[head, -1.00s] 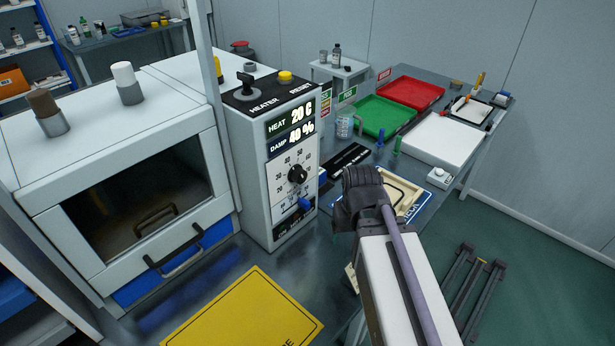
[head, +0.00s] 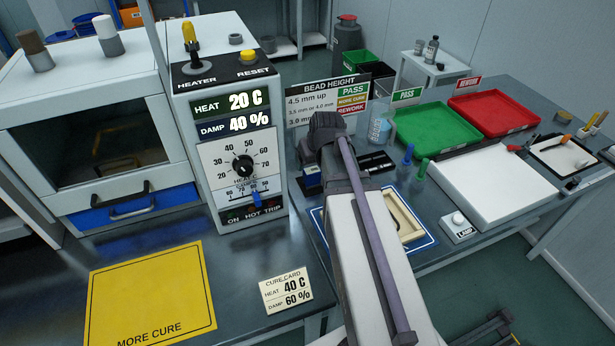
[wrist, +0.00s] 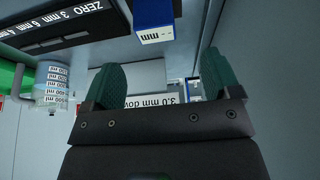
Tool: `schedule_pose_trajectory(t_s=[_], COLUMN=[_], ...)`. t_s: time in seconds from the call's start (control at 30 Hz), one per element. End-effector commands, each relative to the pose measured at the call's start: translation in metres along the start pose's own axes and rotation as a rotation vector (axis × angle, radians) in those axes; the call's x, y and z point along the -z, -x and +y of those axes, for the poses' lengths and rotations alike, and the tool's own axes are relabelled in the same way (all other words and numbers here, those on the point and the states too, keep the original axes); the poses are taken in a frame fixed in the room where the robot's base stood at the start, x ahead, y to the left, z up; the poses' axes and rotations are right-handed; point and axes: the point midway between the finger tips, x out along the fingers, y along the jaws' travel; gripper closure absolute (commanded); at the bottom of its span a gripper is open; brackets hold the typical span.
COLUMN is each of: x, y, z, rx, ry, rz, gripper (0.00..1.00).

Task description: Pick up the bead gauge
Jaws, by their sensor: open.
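A small blue block with a white label reading "mm" (wrist: 155,20), which looks like the bead gauge, is at the top of the wrist view. It lies beyond the gap between my gripper's (wrist: 160,75) two green fingertips. The fingers are apart with nothing between them. In the head view a blue block (head: 312,174) stands just left of and below my dark gripper (head: 326,132), partly covered by it. My fingertips are hidden in that view. A black strip marked "ZERO" and mm values (wrist: 65,20) is beside the block; a black plate (head: 376,163) shows right of my arm.
The heater cabinet (head: 235,120) stands close at left. The bead height sign (head: 320,98) is behind my gripper. Green tray (head: 425,145) lies right.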

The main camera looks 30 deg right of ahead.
Motion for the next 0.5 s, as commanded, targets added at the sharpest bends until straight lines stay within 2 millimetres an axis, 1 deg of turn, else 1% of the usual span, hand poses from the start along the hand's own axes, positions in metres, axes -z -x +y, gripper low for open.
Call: schedule_pose_trajectory(t_s=[0.03, 0.1, 0.17, 0.23, 0.37, 0.47, 0.5], x=[-0.003, -0.003, -0.004, -0.003, -0.001, -0.003, -0.004], y=[-0.018, -0.035, -0.047, -0.053, -0.051, -0.065, -0.074], z=[0.0, 0.001, 0.001, 0.001, 0.0, 0.001, 0.002], rx=[0.0, 0.0, 0.0, 0.0, 0.0, 0.0, 0.0], ry=[0.0, -0.001, -0.001, -0.001, -0.002, -0.002, -0.002], rz=[0.0, -0.001, -0.001, -0.001, -0.001, -0.002, -0.002], gripper=[0.17, 0.17, 0.17, 0.17, 0.17, 0.17, 0.17])
